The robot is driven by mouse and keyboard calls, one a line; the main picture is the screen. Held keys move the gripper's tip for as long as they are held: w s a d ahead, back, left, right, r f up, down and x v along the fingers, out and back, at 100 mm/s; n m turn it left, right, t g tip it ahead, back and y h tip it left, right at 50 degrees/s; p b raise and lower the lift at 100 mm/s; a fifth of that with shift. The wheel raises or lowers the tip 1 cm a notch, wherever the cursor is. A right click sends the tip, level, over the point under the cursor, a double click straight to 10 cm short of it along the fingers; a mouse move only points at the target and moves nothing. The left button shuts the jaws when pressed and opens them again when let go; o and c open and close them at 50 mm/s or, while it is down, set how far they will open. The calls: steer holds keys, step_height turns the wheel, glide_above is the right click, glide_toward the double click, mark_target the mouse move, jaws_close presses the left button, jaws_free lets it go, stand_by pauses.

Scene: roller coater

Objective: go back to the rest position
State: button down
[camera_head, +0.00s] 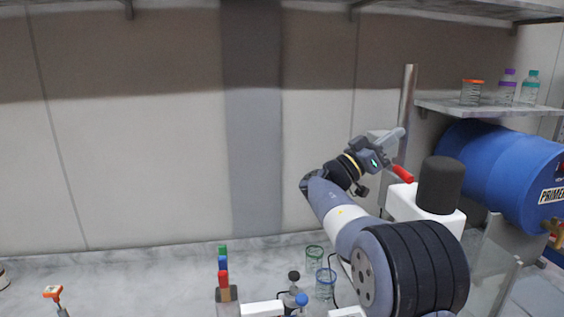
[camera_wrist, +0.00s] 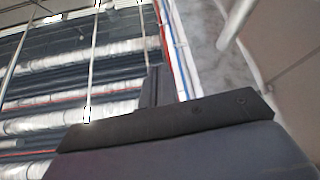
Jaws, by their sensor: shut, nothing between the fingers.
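My gripper (camera_head: 394,138) is raised in the right half of the head view, in front of the pale back wall and beside a metal post. Its fingers point up and to the right and hold nothing. In the wrist view its dark closed fingers (camera_wrist: 154,87) stand up from a black bar, with the ceiling behind them. My arm bends up from the lower right and hides part of the bench.
A blue drum (camera_head: 505,165) lies at the right under a shelf (camera_head: 490,107) with several bottles. A white machine with a black cylinder (camera_head: 440,184) and a red handle (camera_head: 402,173) is close to my gripper. Glassware (camera_head: 325,283) stands on the bench. The left side is open.

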steer(key=s+a+f+n+t+y+b, duration=0.1)
steer(key=a+f+b, duration=0.4)
steer(key=a+f, duration=0.1)
steer(key=shift+s+a+n+y, duration=0.15)
steer(key=shift+a+n+y, duration=0.15)
steer(key=shift+a, duration=0.2)
steer(key=shift+d+f, duration=0.1)
steer(key=shift+d, duration=0.05)
